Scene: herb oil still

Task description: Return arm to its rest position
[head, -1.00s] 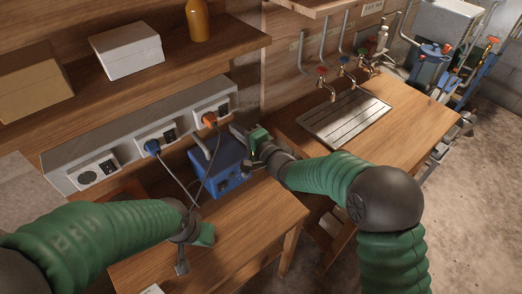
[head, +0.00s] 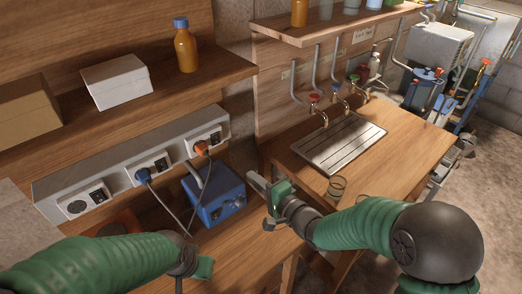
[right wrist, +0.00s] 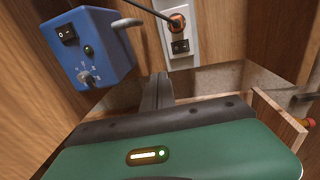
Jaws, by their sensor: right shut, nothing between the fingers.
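My right gripper (head: 267,204) is shut and empty in the head view, just right of the blue control box (head: 216,194) and apart from it. In the right wrist view the blue box (right wrist: 95,45) shows a black switch, a green light and a knob, to the left of my right gripper. My left arm comes in from the left in the head view. Its wrist and part of its gripper (head: 203,267) show at the lower edge, and its fingertips are hidden or cut off.
A shelf above holds a white box (head: 116,82) and a brown bottle (head: 186,47).

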